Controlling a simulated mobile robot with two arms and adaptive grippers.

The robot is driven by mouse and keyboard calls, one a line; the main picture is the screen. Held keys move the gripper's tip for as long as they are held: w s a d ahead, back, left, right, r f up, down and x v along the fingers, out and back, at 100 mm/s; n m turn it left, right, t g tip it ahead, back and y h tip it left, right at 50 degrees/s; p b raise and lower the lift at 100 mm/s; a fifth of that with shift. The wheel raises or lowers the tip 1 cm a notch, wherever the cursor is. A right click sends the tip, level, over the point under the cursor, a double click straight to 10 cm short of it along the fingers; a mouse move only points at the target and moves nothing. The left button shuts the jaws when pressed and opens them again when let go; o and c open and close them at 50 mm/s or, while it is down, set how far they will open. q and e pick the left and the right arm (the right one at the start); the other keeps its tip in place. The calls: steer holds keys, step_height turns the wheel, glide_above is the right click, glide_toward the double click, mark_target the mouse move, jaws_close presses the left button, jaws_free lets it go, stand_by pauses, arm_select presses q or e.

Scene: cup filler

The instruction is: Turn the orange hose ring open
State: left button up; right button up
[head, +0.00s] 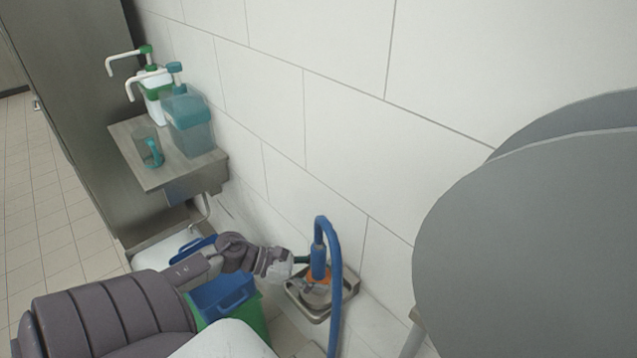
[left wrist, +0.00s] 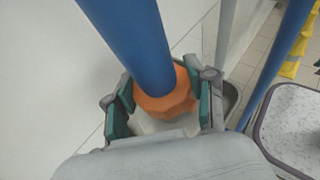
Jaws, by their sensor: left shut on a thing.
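The orange hose ring (left wrist: 166,98) sits around the lower end of the blue hose (left wrist: 128,40) in the left wrist view. My left gripper (left wrist: 163,106) is shut on the ring, with one finger on each side of it. In the head view the ring (head: 318,278) shows as a small orange patch below the blue hose (head: 319,262), above a metal basin (head: 293,291). My left gripper (head: 303,272) reaches it from the left there, and its fingers are partly hidden. My right gripper is not in view.
A metal shelf (head: 184,174) on the wall holds pump bottles (head: 187,124) and a clear cup (head: 144,150). A blue and a green bin (head: 262,320) stand below my left arm. Large grey discs (head: 530,240) block the right side.

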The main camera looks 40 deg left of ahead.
arm_select(q)
steer(key=shift+s+r+n+t+y+p, duration=0.1)
steer(key=shift+r+n+t+y+p, duration=0.1)
steer(key=shift+n+t+y+p, duration=0.4)
steer(key=n+t+y+p, duration=0.1)
steer(key=n+y+p, duration=0.3)
steer(key=y+p, duration=0.1)
steer(key=n+t+y+p, duration=0.2)
steer(key=n+y+p, duration=0.2)
steer(key=n+p, duration=0.1)
steer(key=shift+d+r+y, duration=0.1)
steer(key=shift+y, duration=0.3)
steer(key=n+y+p, duration=0.2)
steer(key=y, duration=0.1)
steer(key=shift+n+g, duration=0.3)
steer(key=shift+n, duration=0.1)
steer(key=shift+f+n+g+y, duration=0.3)
steer(key=shift+n+g+y, duration=0.1)
steer(key=shift+n+y, duration=0.55)
steer(key=o, duration=1.2)
